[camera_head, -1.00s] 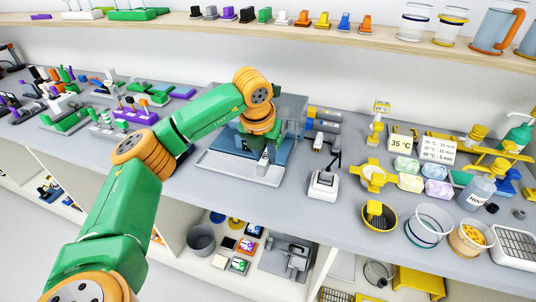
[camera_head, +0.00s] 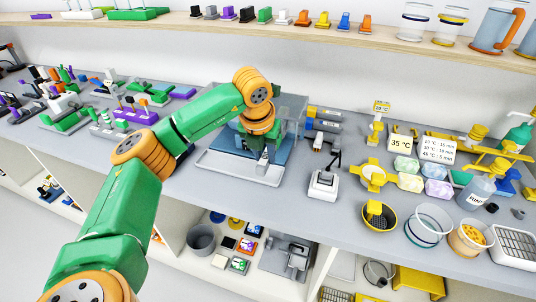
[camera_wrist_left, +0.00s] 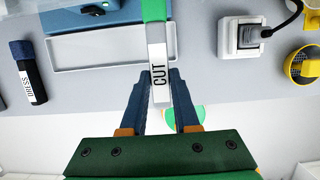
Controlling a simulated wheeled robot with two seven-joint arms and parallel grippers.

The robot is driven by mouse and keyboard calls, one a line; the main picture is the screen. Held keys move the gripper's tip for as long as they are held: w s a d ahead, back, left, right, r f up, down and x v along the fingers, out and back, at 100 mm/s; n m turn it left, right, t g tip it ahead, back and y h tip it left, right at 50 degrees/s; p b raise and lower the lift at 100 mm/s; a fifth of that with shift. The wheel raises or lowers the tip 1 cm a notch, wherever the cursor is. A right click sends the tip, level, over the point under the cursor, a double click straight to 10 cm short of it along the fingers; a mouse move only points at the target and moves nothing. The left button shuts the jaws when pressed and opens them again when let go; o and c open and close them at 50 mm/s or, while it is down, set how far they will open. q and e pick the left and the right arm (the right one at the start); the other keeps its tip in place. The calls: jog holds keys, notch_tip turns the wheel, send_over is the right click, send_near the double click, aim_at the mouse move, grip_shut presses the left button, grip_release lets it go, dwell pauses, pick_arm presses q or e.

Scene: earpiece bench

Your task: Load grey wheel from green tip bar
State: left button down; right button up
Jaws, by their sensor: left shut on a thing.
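My left gripper (camera_head: 262,160) is over the blue-grey machine with a pale tray on the bench, its arm coming in from the left. A green rack (camera_head: 66,118) with small parts stands at the left of the bench, and a green bar (camera_head: 132,15) lies on the upper shelf. I cannot tell which is the green tip bar, and I cannot make out the grey wheel. My right gripper is out of view.
A dark tool labelled DRESS (camera_wrist_left: 30,72) lies left in the wrist view. Yellow fixtures, cups and a bottle (camera_head: 477,190) crowd the right. The bench front between is clear.

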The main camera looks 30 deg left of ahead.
aim_at(263, 166)
pick_arm(q)
jog(key=shift+a, duration=0.35)
jog(key=shift+w+d, duration=0.1)
jog(key=shift+d, duration=0.45)
dwell(0.9)
jog(key=shift+s+d+f, duration=0.1)
jog(key=shift+s, duration=0.15)
jog(key=shift+s+d+b, duration=0.25)
jog(key=shift+s+b, duration=0.35)
jog(key=shift+s, duration=0.65)
